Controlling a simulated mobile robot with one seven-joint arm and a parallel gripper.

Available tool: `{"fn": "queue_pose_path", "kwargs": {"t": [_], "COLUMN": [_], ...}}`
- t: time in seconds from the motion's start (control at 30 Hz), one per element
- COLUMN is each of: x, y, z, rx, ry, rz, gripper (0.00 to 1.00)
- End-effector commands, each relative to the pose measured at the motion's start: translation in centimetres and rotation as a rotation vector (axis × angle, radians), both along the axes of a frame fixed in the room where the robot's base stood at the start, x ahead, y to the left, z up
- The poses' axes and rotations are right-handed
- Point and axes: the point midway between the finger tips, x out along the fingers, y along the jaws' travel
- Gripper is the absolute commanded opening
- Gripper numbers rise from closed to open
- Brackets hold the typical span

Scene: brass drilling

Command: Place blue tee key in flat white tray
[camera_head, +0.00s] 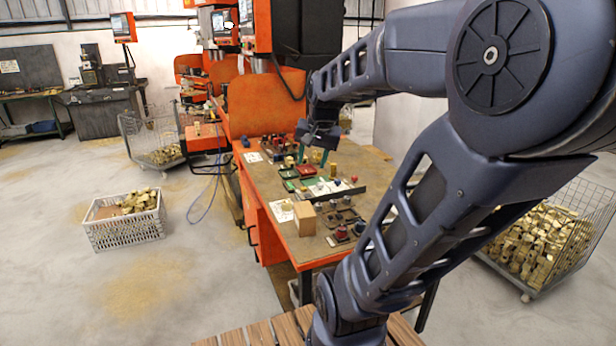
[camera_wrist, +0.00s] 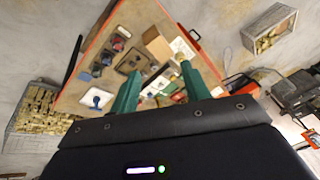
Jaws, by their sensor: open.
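My gripper (camera_head: 313,157) is open above the far part of the workbench, its green fingers pointing down. In the wrist view its fingers (camera_wrist: 160,72) are spread apart with nothing clearly held between them. A white flat piece with a blue thing on it (camera_wrist: 97,99) lies at the left of the wrist view; it may be the flat white tray, but I cannot tell. Another small blue object (camera_head: 360,228) sits beside a red-topped one near the bench's front. I cannot tell which blue object is the tee key. My arm hides part of the bench's right side.
The orange-edged workbench (camera_head: 262,184) carries a cardboard box (camera_head: 304,218), a dark tray (camera_head: 342,217), a long grey tray (camera_head: 335,190) and many small parts. A white crate (camera_head: 125,218) and a wire bin (camera_head: 541,240) with brass pieces stand on the floor.

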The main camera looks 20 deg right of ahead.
Motion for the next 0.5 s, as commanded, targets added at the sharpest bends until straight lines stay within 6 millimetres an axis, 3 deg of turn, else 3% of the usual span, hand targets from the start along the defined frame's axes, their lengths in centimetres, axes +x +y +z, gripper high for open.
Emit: {"fn": "queue_pose_path", "kwargs": {"t": [0.2, 0.5], "x": [-5.0, -7.4], "y": [3.3, 4.5], "z": [-0.7, -1.5], "rx": [-0.145, -0.229], "ry": [-0.037, -0.050], "rz": [0.321, 0.492], "gripper": [0.47, 0.47]}}
